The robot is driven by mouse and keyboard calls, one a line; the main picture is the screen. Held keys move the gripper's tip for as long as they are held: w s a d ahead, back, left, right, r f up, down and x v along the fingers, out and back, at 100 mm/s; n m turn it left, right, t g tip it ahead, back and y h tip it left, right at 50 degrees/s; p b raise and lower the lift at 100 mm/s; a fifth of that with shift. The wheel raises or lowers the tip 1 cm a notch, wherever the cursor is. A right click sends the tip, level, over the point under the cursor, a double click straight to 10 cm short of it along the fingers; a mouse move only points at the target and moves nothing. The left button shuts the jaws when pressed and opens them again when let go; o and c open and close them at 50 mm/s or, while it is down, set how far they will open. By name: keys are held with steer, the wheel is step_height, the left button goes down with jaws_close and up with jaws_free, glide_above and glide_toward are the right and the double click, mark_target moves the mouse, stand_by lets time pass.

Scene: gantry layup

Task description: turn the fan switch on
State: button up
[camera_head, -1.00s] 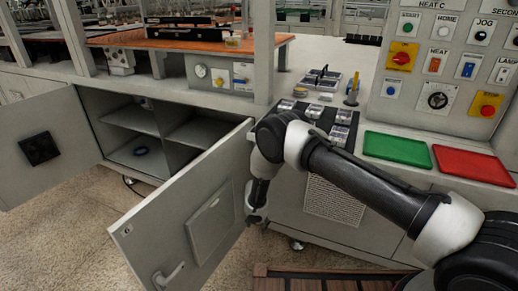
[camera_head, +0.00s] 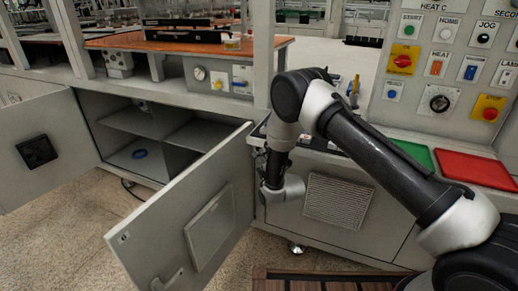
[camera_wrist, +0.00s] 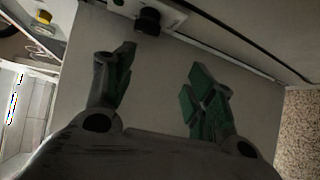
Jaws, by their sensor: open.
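No label that I can read says FAN, so I cannot tell which control is the fan switch. The grey control panel (camera_head: 410,110) at the right of the head view carries an orange rocker (camera_head: 437,67), a blue rocker (camera_head: 470,72), a smaller blue control (camera_head: 391,94) and a black dial (camera_head: 439,103). My gripper shows in the wrist view (camera_wrist: 160,78), with its green-padded fingers spread and nothing between them. A black knob (camera_wrist: 148,21) on a pale plate lies beyond the fingertips, apart from them. In the head view my wrist is low, beside the open cabinet door, away from the panel.
A cabinet door (camera_head: 190,215) stands open just left of my wrist; another open door (camera_head: 40,150) is farther left. A green tray (camera_head: 415,155) and a red tray (camera_head: 475,168) lie on the counter below the panel. A vented plate (camera_head: 337,200) is on the cabinet front.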

mark_target(258, 148)
steer(key=shift+t+h, duration=0.3)
steer(key=shift+t, duration=0.4)
steer(key=w, duration=0.2)
steer(key=w+a+r, duration=0.1)
steer(key=w, duration=0.5)
steer(key=shift+a+r, duration=0.15)
steer(key=shift+r, duration=0.05)
steer(key=c, duration=1)
